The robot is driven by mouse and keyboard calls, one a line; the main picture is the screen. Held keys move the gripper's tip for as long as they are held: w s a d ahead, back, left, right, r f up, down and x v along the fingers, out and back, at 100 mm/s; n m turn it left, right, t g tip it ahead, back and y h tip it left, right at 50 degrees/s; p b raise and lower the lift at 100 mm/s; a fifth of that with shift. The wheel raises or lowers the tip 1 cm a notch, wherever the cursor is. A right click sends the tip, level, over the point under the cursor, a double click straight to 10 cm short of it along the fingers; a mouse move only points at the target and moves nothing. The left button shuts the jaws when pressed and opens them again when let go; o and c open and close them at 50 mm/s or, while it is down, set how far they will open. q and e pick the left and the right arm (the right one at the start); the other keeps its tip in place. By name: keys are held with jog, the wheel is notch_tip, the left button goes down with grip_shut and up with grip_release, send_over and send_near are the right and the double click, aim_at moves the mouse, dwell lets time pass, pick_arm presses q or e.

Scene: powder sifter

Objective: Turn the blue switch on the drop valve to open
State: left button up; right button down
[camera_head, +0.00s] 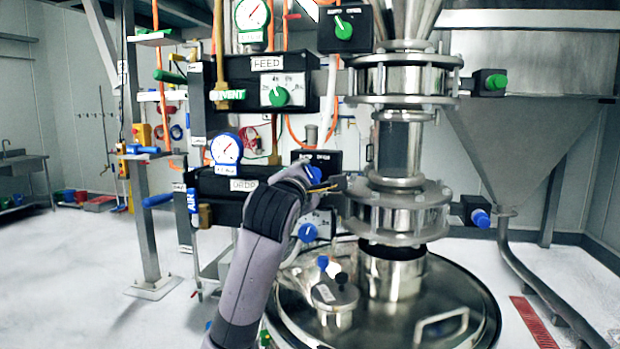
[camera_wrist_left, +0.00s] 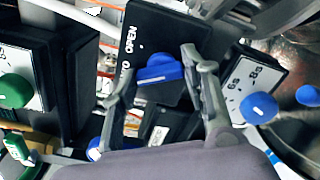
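The drop valve's blue switch (camera_head: 314,174) sits on a black box (camera_head: 322,158) beside the steel pipe, partly hidden by my gripper in the head view. In the left wrist view the blue switch (camera_wrist_left: 160,69) lies between my fingertips, on the black box (camera_wrist_left: 178,28) lettered AUTO and OPEN. Its raised bar runs roughly across the picture. My left gripper (camera_head: 327,187) is at the switch, fingers apart on either side of it; it also shows in the left wrist view (camera_wrist_left: 158,58). Whether the fingertips touch the switch is unclear. My right gripper is not in view.
A second blue knob (camera_head: 308,232) on a numbered dial is just below. Green knobs (camera_head: 279,96) and gauges (camera_head: 252,14) are above. Steel pipe clamps (camera_head: 400,212) stand close on the right, over a round vessel lid (camera_head: 455,275). Open floor is at left.

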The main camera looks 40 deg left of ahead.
pick_arm(q)
jog(key=c, duration=0.7)
jog(key=shift+o, duration=0.2)
